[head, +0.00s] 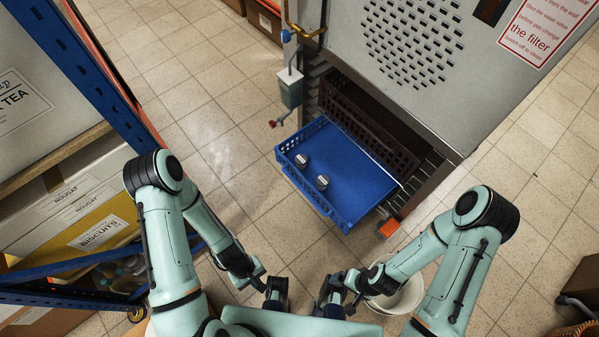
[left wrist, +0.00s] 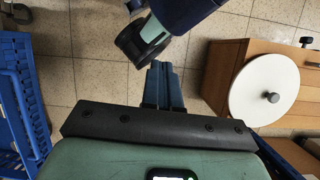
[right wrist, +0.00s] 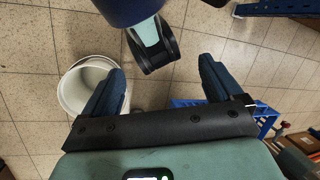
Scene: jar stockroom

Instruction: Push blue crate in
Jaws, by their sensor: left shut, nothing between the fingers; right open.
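The blue crate (head: 345,224) juts out of the low opening of the grey machine (head: 400,60) in the head view. Its near end stands over the floor, and its far end reaches the opening. Two small jars with pale lids (head: 302,160) are in its left part. Part of the crate (right wrist: 265,113) shows behind the right finger in the right wrist view. My right gripper (right wrist: 160,85) is open and empty, apart from the crate on the robot's side. My left gripper (left wrist: 164,85) is shut and empty. Its fingertips are hard to make out in the head view.
A dark brown crate (head: 365,122) sits in the opening beside the blue crate. An orange block (head: 389,228) is at the crate's right. A white bucket (head: 400,298) stands near my right forearm. A blue-framed shelf with boxes (head: 95,70) is at left. Tiled floor is clear left of the crate.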

